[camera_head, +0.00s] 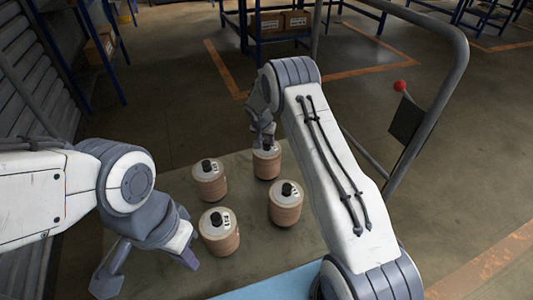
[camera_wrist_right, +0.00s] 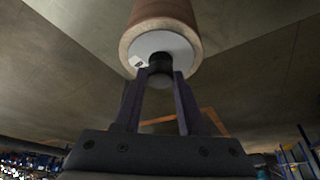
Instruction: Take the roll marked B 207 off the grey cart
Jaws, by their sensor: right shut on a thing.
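Several tan rolls with white tops and black knobs stand on the grey cart (camera_head: 255,240). My right gripper (camera_head: 266,142) is shut on the black knob of the far roll (camera_head: 267,164). The right wrist view shows the fingers (camera_wrist_right: 157,85) closed on that knob, with the roll (camera_wrist_right: 162,30) beyond them. The other rolls are at the left (camera_head: 209,184), front (camera_head: 219,235) and right (camera_head: 286,205). Their markings are too small to read. I cannot tell whether the held roll touches the cart. My left gripper (camera_head: 146,268) is open and empty, left of the front roll.
A grey tubular rail (camera_head: 455,85) rises at the right, with a red ball (camera_head: 400,86) and a dark panel (camera_head: 406,121) near it. A blue surface (camera_head: 270,284) lies at the bottom edge. Blue racks with boxes (camera_head: 266,22) stand at the back. A shutter wall is at the left.

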